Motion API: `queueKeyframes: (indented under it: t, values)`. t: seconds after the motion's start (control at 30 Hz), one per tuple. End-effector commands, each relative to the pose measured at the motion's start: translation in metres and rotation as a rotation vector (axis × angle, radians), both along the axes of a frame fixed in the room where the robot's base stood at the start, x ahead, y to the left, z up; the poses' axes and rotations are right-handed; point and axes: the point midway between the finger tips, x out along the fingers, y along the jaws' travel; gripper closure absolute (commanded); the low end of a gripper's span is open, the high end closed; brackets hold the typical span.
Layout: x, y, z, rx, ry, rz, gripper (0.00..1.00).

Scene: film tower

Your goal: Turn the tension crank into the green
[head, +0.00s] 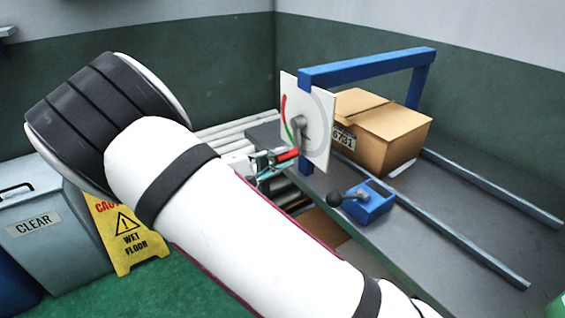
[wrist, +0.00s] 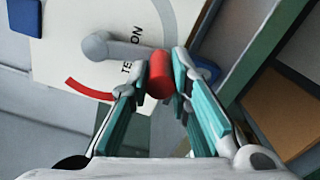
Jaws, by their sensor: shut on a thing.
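The tension crank is a grey arm (head: 298,130) with a red handle (head: 287,155), mounted on a white dial panel (head: 318,135). The panel has a red arc at its upper left and a green arc below it in the head view. In the wrist view the grey arm (wrist: 120,48) runs right from its round hub to the red handle (wrist: 160,73). My gripper (wrist: 160,82) is shut on the red handle, one finger on each side. The head view shows my gripper (head: 272,162) at the panel's lower left. The green arc is not visible in the wrist view.
The panel hangs by a blue arch (head: 370,65) over a conveyor (head: 440,235) with side rails. A cardboard box (head: 395,135) stands behind it. A blue lever box (head: 372,208) sits in front. A bin (head: 55,255) and yellow sign (head: 125,235) stand left.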

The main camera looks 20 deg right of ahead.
Motion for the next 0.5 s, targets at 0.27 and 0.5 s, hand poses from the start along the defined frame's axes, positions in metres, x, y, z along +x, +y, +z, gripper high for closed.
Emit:
queueKeyframes:
  t: [0.27,0.5]
  values:
    - [0.020,0.008,-0.007,0.087,-0.244,0.005,1.00]
    - [0.035,0.014,-0.004,0.155,-0.450,0.005,1.00]
